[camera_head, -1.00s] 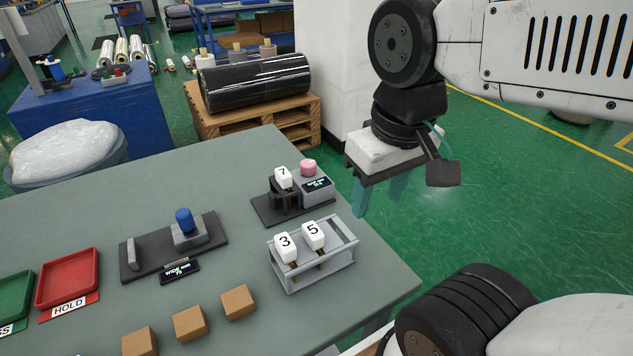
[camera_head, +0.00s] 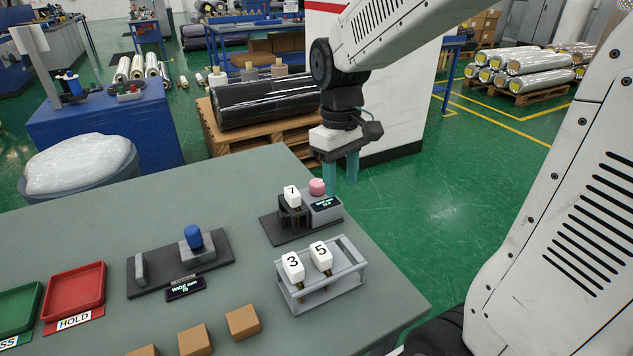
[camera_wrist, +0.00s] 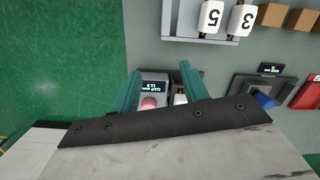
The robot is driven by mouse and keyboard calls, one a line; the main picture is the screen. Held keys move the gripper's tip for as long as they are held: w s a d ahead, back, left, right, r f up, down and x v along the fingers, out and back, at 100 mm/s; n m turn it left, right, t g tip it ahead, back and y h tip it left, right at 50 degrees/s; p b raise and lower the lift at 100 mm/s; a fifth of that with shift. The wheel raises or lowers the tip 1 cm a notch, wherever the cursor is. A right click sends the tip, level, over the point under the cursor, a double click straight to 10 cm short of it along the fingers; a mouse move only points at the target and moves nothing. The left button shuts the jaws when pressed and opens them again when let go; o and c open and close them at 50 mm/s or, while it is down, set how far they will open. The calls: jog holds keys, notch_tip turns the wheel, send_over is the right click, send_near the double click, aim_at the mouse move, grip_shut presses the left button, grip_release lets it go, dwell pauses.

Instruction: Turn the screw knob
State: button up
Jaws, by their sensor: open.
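A pink round knob (camera_head: 317,186) sits on a grey box with a small display (camera_head: 325,203) at the table's far right edge. In the wrist view the pink knob (camera_wrist: 149,103) shows between my fingers, near the palm edge. A blue upright knob (camera_head: 193,237) stands on a dark slide fixture (camera_head: 160,277) further left; it also shows in the wrist view (camera_wrist: 263,100). I cannot tell which knob is the screw knob. My gripper (camera_head: 341,181) is open and empty, pointing down, above and just behind the pink knob. Contact is not visible.
White block 7 (camera_head: 292,196) stands in a dark holder beside the pink knob. Blocks 3 (camera_head: 292,266) and 5 (camera_head: 320,256) stand in a grey rack (camera_head: 350,281) in front. Brown cubes (camera_head: 243,322) and a red HOLD tray (camera_head: 75,291) lie leftward. Open table surface (camera_head: 120,225) lies behind the slide fixture.

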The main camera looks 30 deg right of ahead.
aim_at(317, 182)
jog(key=w+f+n, duration=0.1)
jog(key=w+n, duration=0.1)
jog(key=w, duration=0.2)
jog(key=w+d+n, duration=0.1)
jog(key=w+n, duration=0.1)
jog(key=w, duration=0.3)
jog(key=w+d+f+n+t, duration=0.1)
jog(key=w+n, duration=0.1)
jog(key=w, duration=0.2)
jog(key=shift+w+f+n, duration=0.15)
jog(key=shift+f+n, duration=0.15)
jog(key=shift+n, duration=0.1)
jog(key=shift+w+n, duration=0.1)
jog(key=shift+n, duration=0.3)
jog(key=shift+f, duration=0.35)
notch_tip(317, 182, down, 7)
jog(key=shift+f, duration=0.1)
jog(key=c, duration=0.7)
